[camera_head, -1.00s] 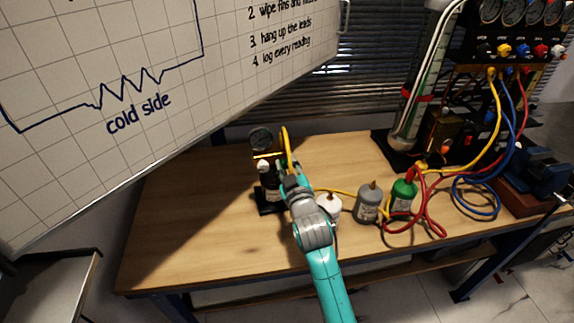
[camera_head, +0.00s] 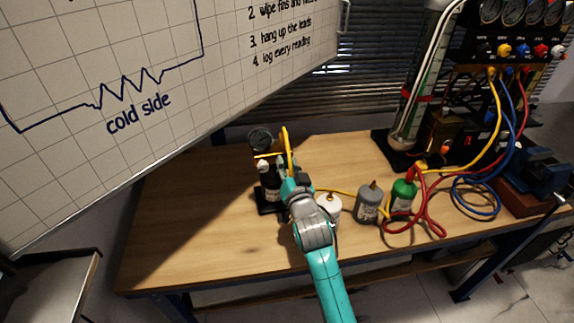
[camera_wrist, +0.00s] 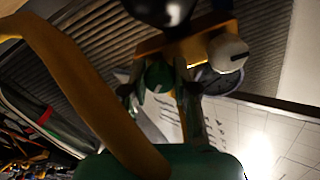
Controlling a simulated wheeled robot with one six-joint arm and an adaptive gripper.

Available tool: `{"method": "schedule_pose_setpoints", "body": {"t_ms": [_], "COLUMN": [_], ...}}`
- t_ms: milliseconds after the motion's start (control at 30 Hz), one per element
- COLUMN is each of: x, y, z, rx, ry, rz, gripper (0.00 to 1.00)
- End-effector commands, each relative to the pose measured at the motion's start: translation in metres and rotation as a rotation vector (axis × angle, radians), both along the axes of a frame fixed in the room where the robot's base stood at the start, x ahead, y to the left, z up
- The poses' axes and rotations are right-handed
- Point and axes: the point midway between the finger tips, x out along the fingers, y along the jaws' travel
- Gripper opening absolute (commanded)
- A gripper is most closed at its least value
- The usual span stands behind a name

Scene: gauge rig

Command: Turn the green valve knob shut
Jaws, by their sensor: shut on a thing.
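The green valve knob (camera_wrist: 158,76) shows in the wrist view, on the near side of a brass-coloured manifold (camera_wrist: 186,42). My gripper (camera_wrist: 162,88) is shut on the knob, with fingers at either side of it. In the head view my gripper (camera_head: 287,180) reaches the small gauge stand at the middle of the bench, and the knob is hidden there. A white knob (camera_wrist: 228,52) sits to the right on the same manifold.
A yellow hose (camera_wrist: 85,85) arcs close beside my gripper; it also shows in the head view (camera_head: 286,145). A round gauge (camera_head: 260,139) tops the stand. A grey bottle (camera_head: 368,204) and a green bottle (camera_head: 403,196) stand to the right. The bench's left part (camera_head: 190,220) is clear.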

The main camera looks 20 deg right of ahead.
Motion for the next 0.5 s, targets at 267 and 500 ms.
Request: {"method": "schedule_pose_setpoints", "body": {"t_ms": [267,500], "x": [0.0000,0.0000], "y": [-0.0001,-0.0002], "z": [-0.0003,-0.0003], "rx": [0.260,0.469], "ry": [-0.025,-0.046], "rz": [0.000,0.000], "gripper": [0.00,0.00]}}
